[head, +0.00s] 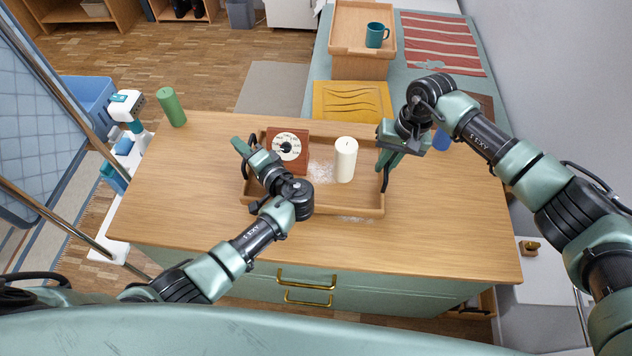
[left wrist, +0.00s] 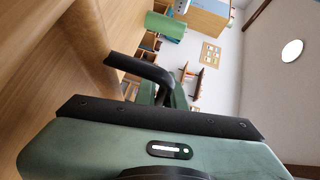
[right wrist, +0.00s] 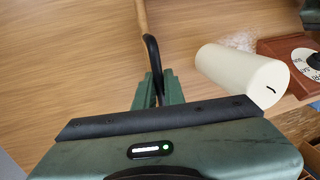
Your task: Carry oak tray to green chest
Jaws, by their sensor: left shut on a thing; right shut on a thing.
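The oak tray (head: 340,206) is at the middle of the wooden top (head: 440,210) of the chest with green drawer fronts (head: 375,297). A white candle (head: 345,160) and a brown block with a white dial (head: 289,147) stand in it. My left gripper (head: 243,150) is shut on the tray's left black handle (left wrist: 145,68). My right gripper (head: 386,158) is shut on its right black handle (right wrist: 153,62). I cannot tell whether the tray touches the top or hangs just above it. My left arm hides part of the tray's left side.
A green cylinder (head: 171,107) stands at the top's back left and a blue object (head: 442,139) at the right. Behind are a yellow board (head: 352,100), a wooden box (head: 345,57) with a teal mug (head: 376,35), and a striped cloth (head: 441,42). A cleaning cart is left.

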